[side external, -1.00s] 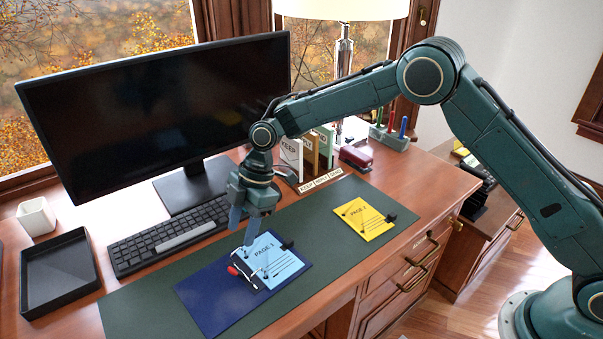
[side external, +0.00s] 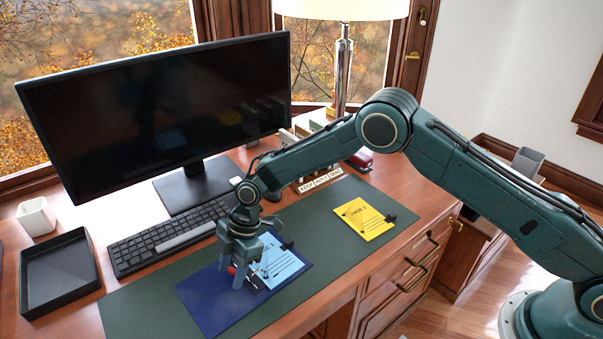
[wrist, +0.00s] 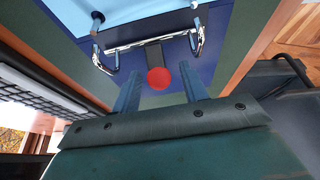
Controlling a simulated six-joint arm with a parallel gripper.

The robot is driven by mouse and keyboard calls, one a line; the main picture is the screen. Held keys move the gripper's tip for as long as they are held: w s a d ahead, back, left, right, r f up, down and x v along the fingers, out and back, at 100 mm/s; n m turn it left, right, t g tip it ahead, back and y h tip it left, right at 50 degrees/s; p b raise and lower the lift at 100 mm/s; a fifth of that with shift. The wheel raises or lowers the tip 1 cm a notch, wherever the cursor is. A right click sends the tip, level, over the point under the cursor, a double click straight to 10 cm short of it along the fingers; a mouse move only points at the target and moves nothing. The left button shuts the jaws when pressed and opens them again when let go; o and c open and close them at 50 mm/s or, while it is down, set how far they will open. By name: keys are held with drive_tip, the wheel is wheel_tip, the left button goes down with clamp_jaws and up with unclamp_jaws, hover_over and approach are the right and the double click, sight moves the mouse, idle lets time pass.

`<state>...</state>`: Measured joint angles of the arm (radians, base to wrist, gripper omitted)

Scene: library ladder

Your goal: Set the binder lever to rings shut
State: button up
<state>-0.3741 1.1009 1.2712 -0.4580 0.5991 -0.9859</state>
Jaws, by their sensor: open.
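The dark blue binder (side external: 207,300) lies open on the desk mat, with the light blue page 1 (side external: 285,266) on its right part. In the wrist view, the silver ring mechanism (wrist: 150,42) spans the binder beside the page (wrist: 140,10). Its ring prongs curve up at both ends; whether they meet is unclear. The lever's red round tip (wrist: 158,78) is between and just beyond my fingers. My gripper (side external: 243,277) is open, low over the binder, pointing down. In the side view it partly covers the lever's red tip (side external: 231,270) and the rings.
A keyboard (side external: 165,240) and black tray (side external: 58,275) lie to the left, with the monitor (side external: 160,110) behind. The yellow page 2 (side external: 364,219) lies on the green mat (side external: 325,225) to the right. The mat between the pages is clear.

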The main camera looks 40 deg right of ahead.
clamp_jaws()
idle(0.3)
drive_tip(key=shift+d+r+y, duration=0.1)
drive_tip(key=shift+d+y, duration=0.15)
drive_tip(key=shift+y, duration=0.5)
drive_tip(key=shift+d+r+y, duration=0.1)
drive_tip(key=shift+d+y, duration=0.15)
drive_tip(key=shift+y, duration=0.5)
unclamp_jaws()
